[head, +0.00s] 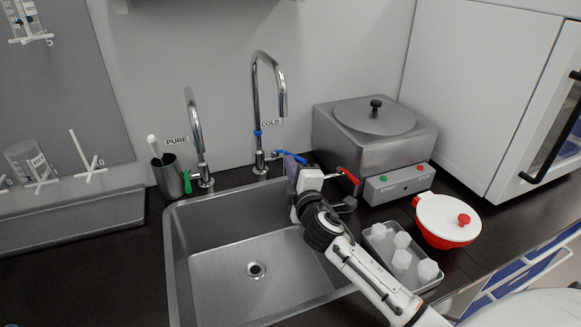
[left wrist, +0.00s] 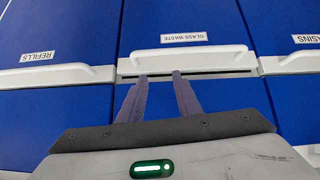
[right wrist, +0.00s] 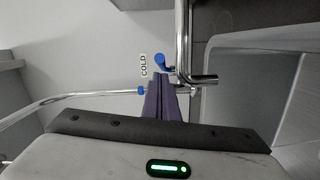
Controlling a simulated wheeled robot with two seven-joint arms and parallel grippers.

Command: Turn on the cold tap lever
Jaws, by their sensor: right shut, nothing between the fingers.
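The cold tap (head: 256,105) is a tall chrome gooseneck behind the sink, with a blue ring and a COLD label. Its blue lever (head: 291,156) sticks out to the right at the base, beside my right gripper (head: 288,164). In the right wrist view the blue lever (right wrist: 163,63) shows just past the tips of the right gripper (right wrist: 159,80). Those fingers are shut and empty. They are close to the lever; I cannot tell if they touch it. My left gripper (left wrist: 160,76) shows only in its wrist view, open and empty, before blue drawers.
The sink (head: 215,260) lies below the taps. A PURE tap (head: 196,135) and a metal cup (head: 168,175) stand left. A steel distiller (head: 340,140), a red lever (head: 347,175), a tray (head: 425,283) and a red-and-white bowl (head: 440,225) are right.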

